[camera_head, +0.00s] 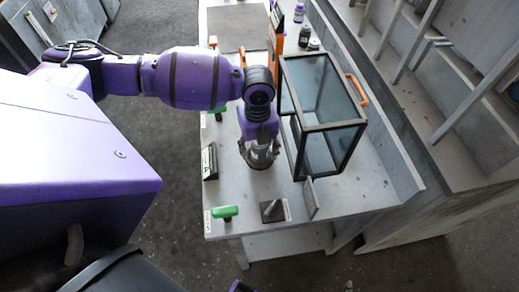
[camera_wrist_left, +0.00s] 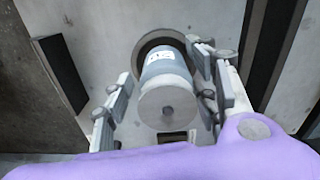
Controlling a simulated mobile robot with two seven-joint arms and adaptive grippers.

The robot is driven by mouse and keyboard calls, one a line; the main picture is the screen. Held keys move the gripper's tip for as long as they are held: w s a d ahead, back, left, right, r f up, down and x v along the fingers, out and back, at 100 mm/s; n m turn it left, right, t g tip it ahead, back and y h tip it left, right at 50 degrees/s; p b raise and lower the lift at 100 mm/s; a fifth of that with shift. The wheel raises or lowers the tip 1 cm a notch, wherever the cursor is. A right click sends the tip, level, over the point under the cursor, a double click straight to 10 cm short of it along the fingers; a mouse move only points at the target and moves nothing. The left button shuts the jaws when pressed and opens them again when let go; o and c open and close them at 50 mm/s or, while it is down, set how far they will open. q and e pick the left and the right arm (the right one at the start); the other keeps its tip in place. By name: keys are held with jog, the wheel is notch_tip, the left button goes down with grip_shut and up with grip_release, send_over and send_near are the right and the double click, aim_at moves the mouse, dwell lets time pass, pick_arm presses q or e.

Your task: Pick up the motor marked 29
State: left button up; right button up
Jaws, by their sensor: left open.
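A grey cylindrical motor (camera_wrist_left: 165,85) with a white label stands between the fingers of my left gripper (camera_wrist_left: 160,64) in the left wrist view. The mark on the label is too small and turned to read surely. A dark round ring shows around the motor's far end. The gripper is open, with one finger on each side of the motor and gaps visible. In the head view my left gripper (camera_head: 260,148) points down over the bench, left of the glass case, and largely hides the motor. My right gripper is not in view.
A dark-framed glass case (camera_head: 325,128) with an orange handle (camera_head: 357,89) stands close right of my left gripper on the grey bench (camera_head: 240,190). A green-handled item (camera_head: 225,212) and a dark block with a metal pin (camera_head: 272,210) are near the front edge.

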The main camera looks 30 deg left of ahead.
pick_arm(q)
jog(key=shift+w+f, duration=0.1)
jog(key=shift+f, duration=0.55)
grip_shut()
jog(key=shift+r, duration=0.1)
